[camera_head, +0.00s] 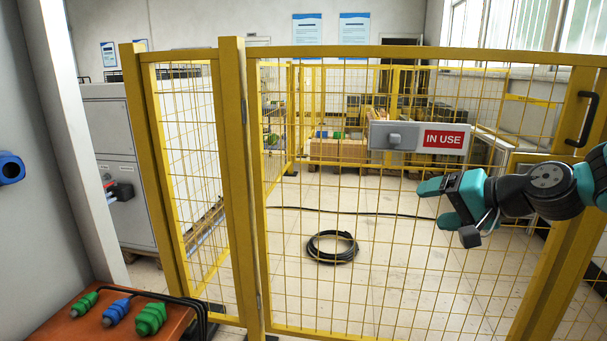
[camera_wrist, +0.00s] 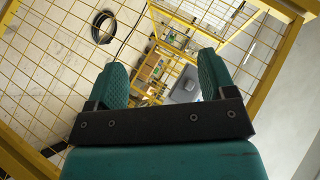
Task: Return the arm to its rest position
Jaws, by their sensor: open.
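My gripper (camera_head: 432,203) is in front of the yellow mesh gate at the right side of the head view, with my teal and black arm reaching in from the right edge. Its two teal fingers are apart with nothing between them. In the wrist view my gripper (camera_wrist: 165,82) also shows open, with the yellow mesh and the floor beyond it. The grey sliding latch with a red "IN USE" sign (camera_head: 443,139) is on the gate, above and beside the fingertips. Most of my arm is outside the head view.
The yellow mesh fence (camera_head: 240,180) fills the middle. A black handle (camera_head: 583,118) is on the gate at right. A black coiled cable (camera_head: 332,247) lies on the floor behind the mesh. A brown table (camera_head: 95,328) at lower left holds green and blue connectors (camera_head: 150,318).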

